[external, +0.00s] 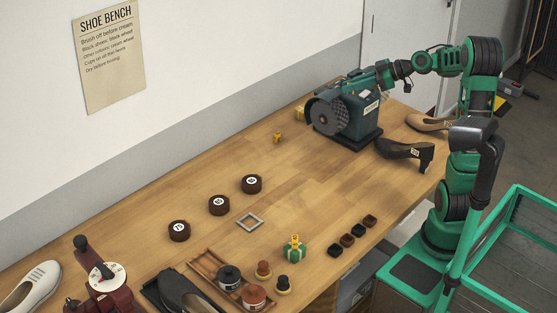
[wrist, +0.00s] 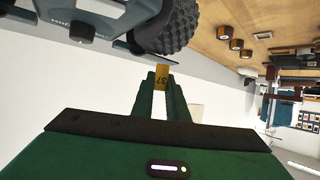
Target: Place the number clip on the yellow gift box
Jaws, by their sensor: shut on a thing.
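My gripper (wrist: 162,85) is shut on the yellow number clip (wrist: 162,75), marked 37, in the wrist view. In the external view my gripper is behind the dark green buffing machine, which hides its fingers. A yellow patch (external: 300,113) at the left edge of the machine's wheel seems to be the held clip. A small yellow object (external: 278,138) stands on the bench left of the machine. It may be the yellow gift box, but is too small to tell surely.
The buffing machine (external: 362,117) and its rough wheel (wrist: 180,25) are close to my gripper. Dark shoes, brown discs (external: 219,205), a square frame (external: 250,222) and polish jars (external: 229,277) are on the bench. The wall runs behind.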

